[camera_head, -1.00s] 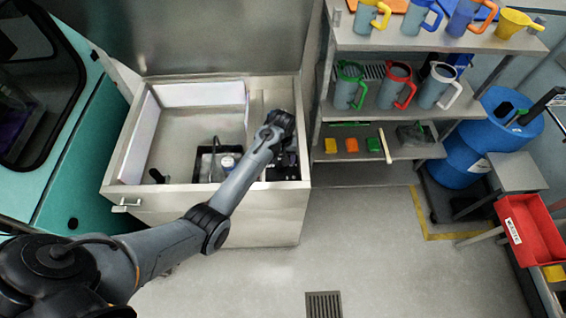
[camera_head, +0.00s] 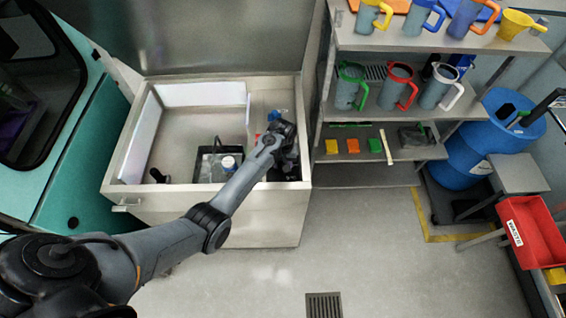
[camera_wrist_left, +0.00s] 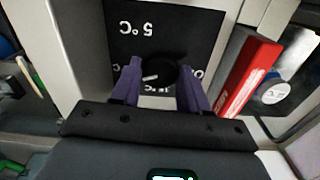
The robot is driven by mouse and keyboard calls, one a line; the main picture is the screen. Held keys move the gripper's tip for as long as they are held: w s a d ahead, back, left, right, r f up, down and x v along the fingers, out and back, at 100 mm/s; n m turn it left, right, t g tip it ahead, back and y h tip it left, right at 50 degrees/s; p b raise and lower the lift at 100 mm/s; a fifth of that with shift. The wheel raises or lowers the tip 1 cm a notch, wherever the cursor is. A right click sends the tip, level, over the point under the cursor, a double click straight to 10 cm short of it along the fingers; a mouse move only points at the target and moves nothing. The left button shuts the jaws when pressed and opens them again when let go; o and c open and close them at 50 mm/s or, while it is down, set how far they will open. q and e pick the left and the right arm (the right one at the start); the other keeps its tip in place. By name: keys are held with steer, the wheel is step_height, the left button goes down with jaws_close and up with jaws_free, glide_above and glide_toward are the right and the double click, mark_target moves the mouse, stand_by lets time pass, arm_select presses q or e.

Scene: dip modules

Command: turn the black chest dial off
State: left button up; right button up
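The black chest dial (camera_wrist_left: 159,74), a round knob with a white pointer mark, sits on a black panel (camera_wrist_left: 165,35) with upside-down "5°C" lettering in the left wrist view. My left gripper (camera_wrist_left: 160,82) has its two purple fingers spread, one on each side of the dial; whether either fingertip touches it cannot be told. The white mark points to the left in that view. In the head view my left arm reaches into the right compartment of the open metal chest (camera_head: 215,215), and its wrist hides the dial. My right gripper is not in view.
A red block (camera_wrist_left: 247,80) stands close beside the right finger in the wrist view. The chest's raised lid (camera_head: 190,40) is behind the arm. A shelf (camera_head: 400,152) with mugs stands to the right.

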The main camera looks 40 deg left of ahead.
arm_select(q)
steer(key=shift+c, duration=0.9)
